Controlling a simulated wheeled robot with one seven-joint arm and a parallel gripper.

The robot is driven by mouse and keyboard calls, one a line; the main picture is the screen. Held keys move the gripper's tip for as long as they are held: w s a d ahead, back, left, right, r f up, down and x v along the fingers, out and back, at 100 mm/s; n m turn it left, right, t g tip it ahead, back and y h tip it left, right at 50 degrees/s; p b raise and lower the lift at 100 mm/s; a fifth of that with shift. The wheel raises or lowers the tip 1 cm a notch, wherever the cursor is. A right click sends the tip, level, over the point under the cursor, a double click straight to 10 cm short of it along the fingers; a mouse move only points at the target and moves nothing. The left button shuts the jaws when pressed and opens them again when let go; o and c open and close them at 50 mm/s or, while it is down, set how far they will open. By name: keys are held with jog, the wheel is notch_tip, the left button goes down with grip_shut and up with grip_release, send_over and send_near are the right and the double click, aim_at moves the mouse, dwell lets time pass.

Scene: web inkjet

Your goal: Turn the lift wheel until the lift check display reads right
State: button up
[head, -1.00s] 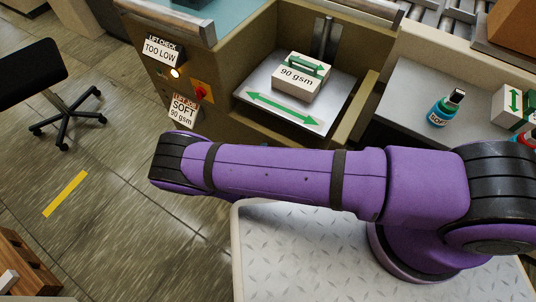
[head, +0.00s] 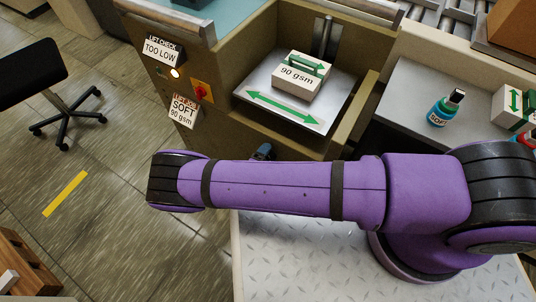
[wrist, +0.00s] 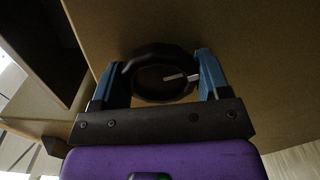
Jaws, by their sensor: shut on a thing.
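The lift check display (head: 160,50) on the machine's front reads "TOO LOW", with a lit lamp (head: 175,73) below it. The lift wheel (wrist: 158,50) is a dark ring on a brown panel in the wrist view, with a light pointer-like piece at its middle. My gripper (wrist: 162,73) has its blue fingers on either side of the wheel, shut on its rim. In the head view my purple arm hides the wheel, and only a bit of blue gripper (head: 262,151) shows above the arm.
A "90 gsm" paper stack (head: 300,75) lies on the metal tray (head: 255,92) in the bay. A "SOFT 90 gsm" sign (head: 183,111) and a red knob (head: 201,91) are on the front. A blue bottle (head: 440,112) stands on the right shelf. A stool (head: 55,95) is at left.

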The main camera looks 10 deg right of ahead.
jog(key=o, duration=0.9)
jog(key=shift+s+a, duration=0.1)
jog(key=v, duration=1)
jog(key=shift+s+a, duration=0.25)
